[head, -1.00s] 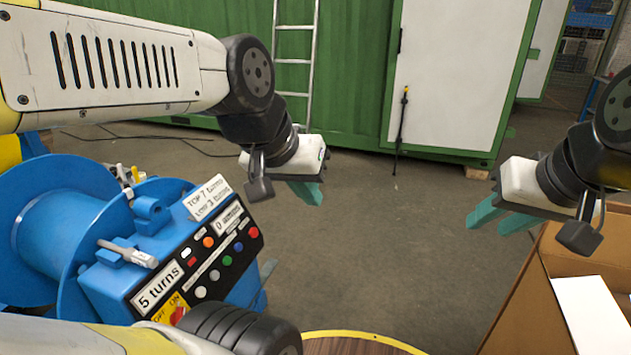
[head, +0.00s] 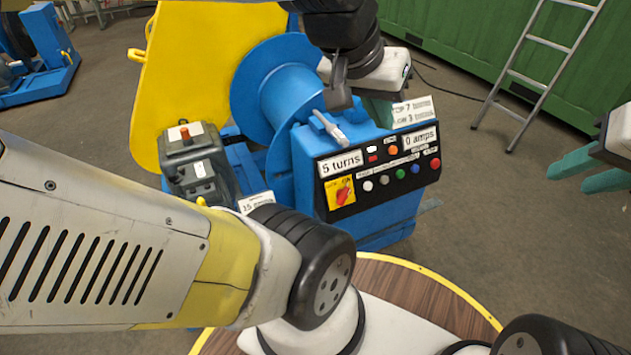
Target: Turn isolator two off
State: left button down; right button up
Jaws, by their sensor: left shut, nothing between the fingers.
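A red rotary isolator switch on a yellow plate (head: 341,191) sits at the lower left of the black control panel on the blue winder (head: 377,228). Its knob seems tilted to the upper right; its exact position and any number are too small to read. My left gripper (head: 379,112) is shut and empty, above and behind the panel's upper edge, apart from the switch. Its fingertips are partly hidden behind the label plates. My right gripper (head: 580,172) is open and empty at the right edge, well away from the panel.
The panel carries a "5 turns" label (head: 341,163), a "0 amps" label (head: 420,139) and several coloured buttons. A grey-green box with an orange knob (head: 198,160) stands left of the winder. A yellow guard (head: 200,70) rises behind. A ladder (head: 540,75) leans at the right.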

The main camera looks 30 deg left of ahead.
aim_at(342, 195)
jog(key=k+u, duration=0.1)
jog(key=u, duration=0.75)
jog(key=j+z, duration=0.15)
jog(key=j, duration=0.55)
jog(key=k+j+z, duration=0.15)
jog(key=j, duration=0.55)
jog(key=i, duration=0.05)
